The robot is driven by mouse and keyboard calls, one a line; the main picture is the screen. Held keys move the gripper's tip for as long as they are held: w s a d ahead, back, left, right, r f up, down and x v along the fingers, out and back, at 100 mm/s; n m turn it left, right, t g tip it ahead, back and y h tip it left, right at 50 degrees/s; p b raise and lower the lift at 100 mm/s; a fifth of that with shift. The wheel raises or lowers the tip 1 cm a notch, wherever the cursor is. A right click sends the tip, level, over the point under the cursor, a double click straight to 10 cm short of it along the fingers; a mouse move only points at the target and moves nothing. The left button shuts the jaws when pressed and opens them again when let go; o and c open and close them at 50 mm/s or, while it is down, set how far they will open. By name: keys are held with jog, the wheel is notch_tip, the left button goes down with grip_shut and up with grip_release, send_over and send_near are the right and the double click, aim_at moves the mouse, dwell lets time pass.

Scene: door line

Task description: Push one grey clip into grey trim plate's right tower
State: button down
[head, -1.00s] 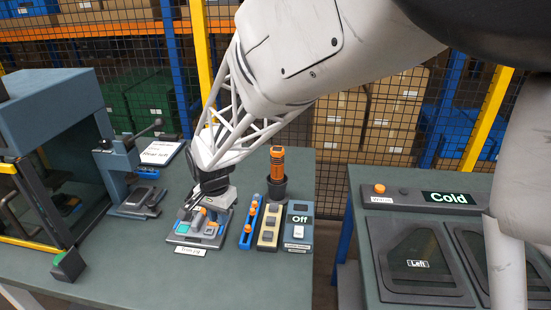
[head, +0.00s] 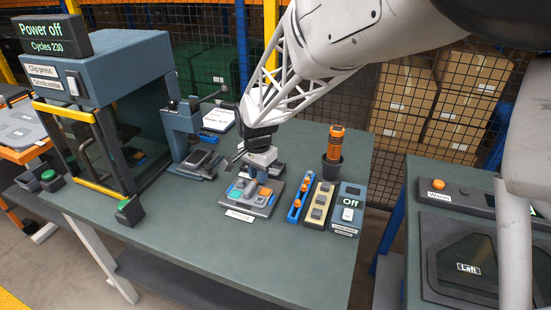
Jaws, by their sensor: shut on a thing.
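My gripper (head: 258,178) points down over a low tray (head: 237,208) on the green bench. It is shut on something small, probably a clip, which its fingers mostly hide. The tray bears a grey plate-like piece with teal, orange and grey parts on it. I cannot tell for certain that it is the grey trim plate, and its right tower cannot be made out under the gripper. To the right of the tray lies a beige strip (head: 312,220) with several grey clips (head: 318,213) in a row.
A blue strip with orange pieces (head: 298,203) lies between tray and beige strip. A box reading Off (head: 349,202), a cup with an orange-handled tool (head: 333,150), a hand press (head: 183,130) and a clip press (head: 125,70) reading Power off stand around.

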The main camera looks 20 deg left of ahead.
send_over(260, 201)
jog(key=shift+f, duration=2.8)
jog(key=shift+f, duration=1.35)
dwell(0.7)
dwell(0.4)
jog(key=c, duration=0.9)
grip_release()
jog(key=shift+c, duration=0.2)
jog(key=shift+r, duration=0.1)
jog(key=shift+r, duration=3.8)
